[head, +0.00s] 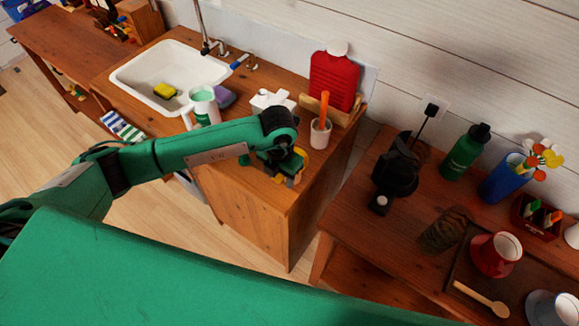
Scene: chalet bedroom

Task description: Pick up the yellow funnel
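The yellow funnel (301,156) is on the wooden sink counter, near its front right corner, and only small yellow parts of it show. My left gripper (284,166) is over it, pointing down, and hides most of it. The fingers are dark and small here, so I cannot tell whether they are open or shut, or whether they touch the funnel. My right gripper is not in view.
A pale cup with an orange handle (320,133) stands close right of my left gripper. A white-and-green mug (203,106) and white sink (170,75) are left. The right table (345,240) holds a black appliance (396,172).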

